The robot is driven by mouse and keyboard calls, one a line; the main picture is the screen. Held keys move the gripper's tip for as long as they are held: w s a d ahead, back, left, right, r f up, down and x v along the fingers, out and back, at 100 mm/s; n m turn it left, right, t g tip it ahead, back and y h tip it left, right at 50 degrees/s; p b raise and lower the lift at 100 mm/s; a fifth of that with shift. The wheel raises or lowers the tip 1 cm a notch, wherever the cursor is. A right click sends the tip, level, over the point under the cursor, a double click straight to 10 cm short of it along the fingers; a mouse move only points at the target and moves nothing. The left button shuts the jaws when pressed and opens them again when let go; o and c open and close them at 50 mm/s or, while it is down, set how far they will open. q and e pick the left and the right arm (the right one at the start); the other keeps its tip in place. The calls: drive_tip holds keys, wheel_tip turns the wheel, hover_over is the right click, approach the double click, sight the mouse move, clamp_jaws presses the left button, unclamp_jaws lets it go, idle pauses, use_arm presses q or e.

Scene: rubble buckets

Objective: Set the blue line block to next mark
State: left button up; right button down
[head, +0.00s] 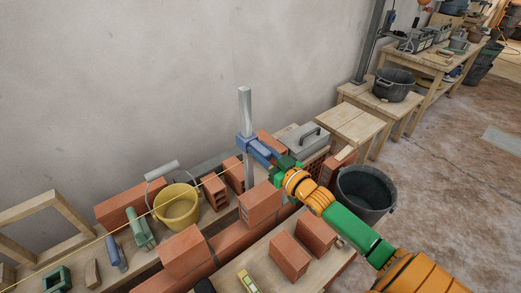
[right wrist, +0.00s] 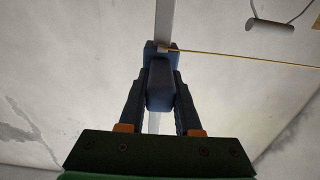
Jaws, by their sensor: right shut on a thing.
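The blue line block (head: 244,143) sits against the upright metal post (head: 245,110) at about mid-height. A yellow line (head: 140,214) runs from it down to the left. My right gripper (head: 268,157) reaches in from the lower right and is shut on the block's blue body. In the right wrist view the block (right wrist: 160,85) lies between the two dark fingers, with the post (right wrist: 163,25) behind it and the yellow line (right wrist: 240,57) leading right. Marks on the post are too small to make out. My left gripper is not in view.
A yellow bucket (head: 177,208) stands left of the post among red bricks (head: 184,250). A black bucket (head: 365,193) is to the right of my arm. The wall behind the post is bare.

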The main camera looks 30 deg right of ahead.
drive_tip(key=c, duration=0.6)
unclamp_jaws()
drive_tip(key=s, duration=0.7)
drive_tip(key=shift+s+d, duration=0.1)
drive_tip(key=shift+d, duration=0.2)
drive_tip(key=shift+f, duration=0.1)
